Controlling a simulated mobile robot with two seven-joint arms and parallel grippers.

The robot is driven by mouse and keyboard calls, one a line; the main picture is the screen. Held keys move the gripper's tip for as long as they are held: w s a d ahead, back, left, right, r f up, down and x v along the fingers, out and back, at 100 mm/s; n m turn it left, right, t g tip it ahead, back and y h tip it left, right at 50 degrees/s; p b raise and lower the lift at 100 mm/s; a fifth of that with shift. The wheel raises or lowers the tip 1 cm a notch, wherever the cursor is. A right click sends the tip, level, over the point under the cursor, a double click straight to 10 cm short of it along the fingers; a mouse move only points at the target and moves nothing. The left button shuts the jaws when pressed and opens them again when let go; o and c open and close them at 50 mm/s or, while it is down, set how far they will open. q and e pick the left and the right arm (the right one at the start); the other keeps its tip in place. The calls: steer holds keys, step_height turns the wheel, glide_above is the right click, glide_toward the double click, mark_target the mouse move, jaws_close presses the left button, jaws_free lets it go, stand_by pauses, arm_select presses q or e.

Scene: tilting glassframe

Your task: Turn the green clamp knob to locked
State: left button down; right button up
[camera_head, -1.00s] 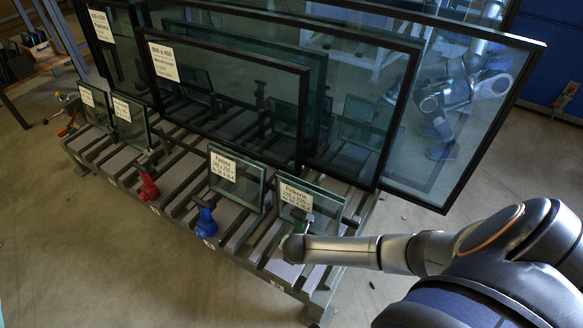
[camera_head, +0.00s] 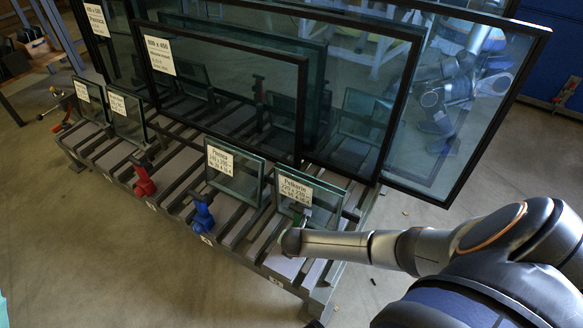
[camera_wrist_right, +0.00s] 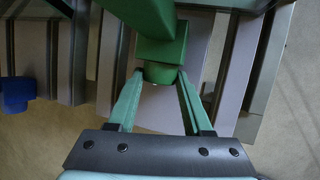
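The green clamp knob (camera_wrist_right: 160,72) shows in the right wrist view as a squared green block with a short round end. In the head view only a small green part (camera_head: 298,217) shows; my right arm hides the rest. My right gripper (camera_wrist_right: 160,80) has its two teal fingers on either side of the knob's round end. The fingertips are very close to it, and I cannot tell if they press on it. The knob's lock position cannot be read. My left gripper is not in view.
A blue clamp (camera_head: 203,215) and a red clamp (camera_head: 144,182) stand to the left on the slatted rack (camera_head: 228,238). A small glass pane (camera_head: 310,205) stands just behind the green clamp. Large framed panes (camera_head: 225,95) lean behind.

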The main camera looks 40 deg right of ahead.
jaws_close()
steer(key=shift+s+d+t, duration=0.1)
steer(key=shift+t, duration=0.2)
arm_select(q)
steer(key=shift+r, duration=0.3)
arm_select(e)
steer(key=shift+t+y, duration=0.3)
steer(key=shift+t, duration=0.1)
steer(key=o, duration=0.5)
jaws_free()
arm_select(q)
steer(key=shift+p, duration=0.35)
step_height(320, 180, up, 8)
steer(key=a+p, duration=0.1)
steer(key=p, duration=0.7)
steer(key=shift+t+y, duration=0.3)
arm_select(e)
steer(key=v, duration=1.2)
steer(key=shift+r, duration=0.25)
